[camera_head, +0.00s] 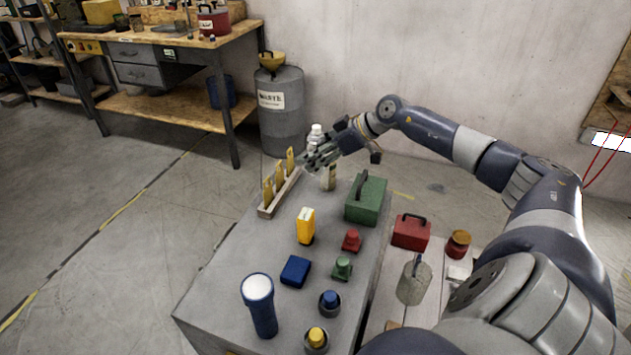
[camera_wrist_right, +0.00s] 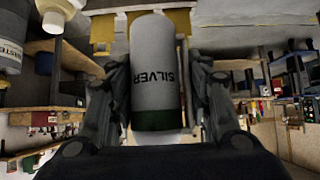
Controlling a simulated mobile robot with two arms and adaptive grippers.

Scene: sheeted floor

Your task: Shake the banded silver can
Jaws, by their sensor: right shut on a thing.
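The silver can (camera_wrist_right: 157,65) is a light grey cylinder in the right wrist view. It bears the word SILVER, which reads upside down, and a dark green band near one end. My right gripper (camera_head: 314,160) reaches over the far end of the grey workbench (camera_head: 235,275). In the right wrist view its two fingers lie on either side of the can, shut on it. In the head view the gripper hides most of what it holds. My left gripper is not in view.
A wooden rack with yellow pieces (camera_head: 278,192), a green toolbox (camera_head: 366,199), a yellow device (camera_head: 305,225), a blue box (camera_head: 295,271) and a blue flashlight (camera_head: 260,305) stand on the bench. A grey waste drum (camera_head: 281,120) stands behind. The floor at left is clear.

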